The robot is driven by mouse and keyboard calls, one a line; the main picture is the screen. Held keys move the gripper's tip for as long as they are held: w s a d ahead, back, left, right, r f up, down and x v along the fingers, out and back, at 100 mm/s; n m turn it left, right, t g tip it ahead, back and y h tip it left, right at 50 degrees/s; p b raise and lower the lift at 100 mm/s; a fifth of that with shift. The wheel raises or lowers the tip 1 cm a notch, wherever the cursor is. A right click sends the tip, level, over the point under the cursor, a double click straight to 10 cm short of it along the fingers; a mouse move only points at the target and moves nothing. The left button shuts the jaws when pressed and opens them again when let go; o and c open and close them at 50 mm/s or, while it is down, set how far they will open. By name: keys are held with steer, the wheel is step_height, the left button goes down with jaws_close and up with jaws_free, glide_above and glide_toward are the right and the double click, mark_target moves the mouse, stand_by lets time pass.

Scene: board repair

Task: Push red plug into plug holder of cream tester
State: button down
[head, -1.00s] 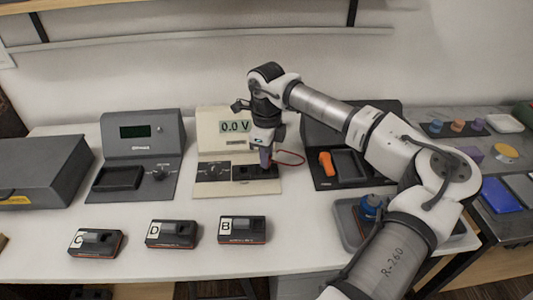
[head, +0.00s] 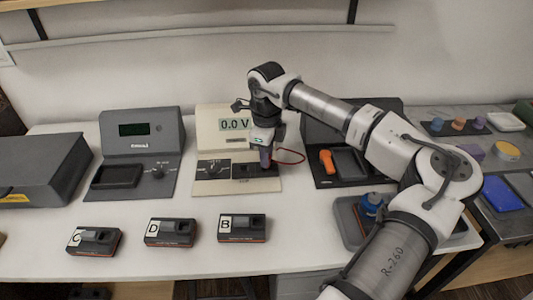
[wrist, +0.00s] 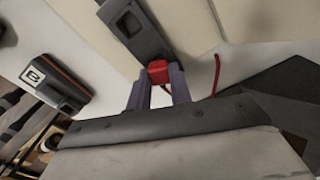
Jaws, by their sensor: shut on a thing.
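The cream tester (head: 221,120) stands at the back middle of the table, its display reading 0.0 V. Its dark plug holder (head: 241,171) lies on the sloped front and also shows in the wrist view (wrist: 130,25). My gripper (head: 266,163) points down over the right part of this holder. In the wrist view my gripper (wrist: 158,82) is shut on the red plug (wrist: 158,70), at the near end of the dark holder strip. The plug's red cable (wrist: 216,75) curves off to the right. How deep the plug sits is hidden.
Modules C (head: 95,241), D (head: 171,232) and B (head: 242,228) lie in front of the testers. A grey tester (head: 139,130) stands left. A dark unit with an orange part (head: 327,162) stands right. White table is clear between them.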

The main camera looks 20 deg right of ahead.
steer(key=shift+f+b, duration=0.35)
steer(key=shift+f, duration=0.1)
stand_by(0.8)
steer(key=c, duration=1.2)
jaws_free()
steer(key=shift+o, duration=0.4)
steer(key=shift+o, duration=1.1)
steer(key=shift+r, duration=0.2)
steer(key=shift+r+p, duration=0.8)
steer(key=shift+r, duration=0.45)
steer(key=shift+r, duration=0.25)
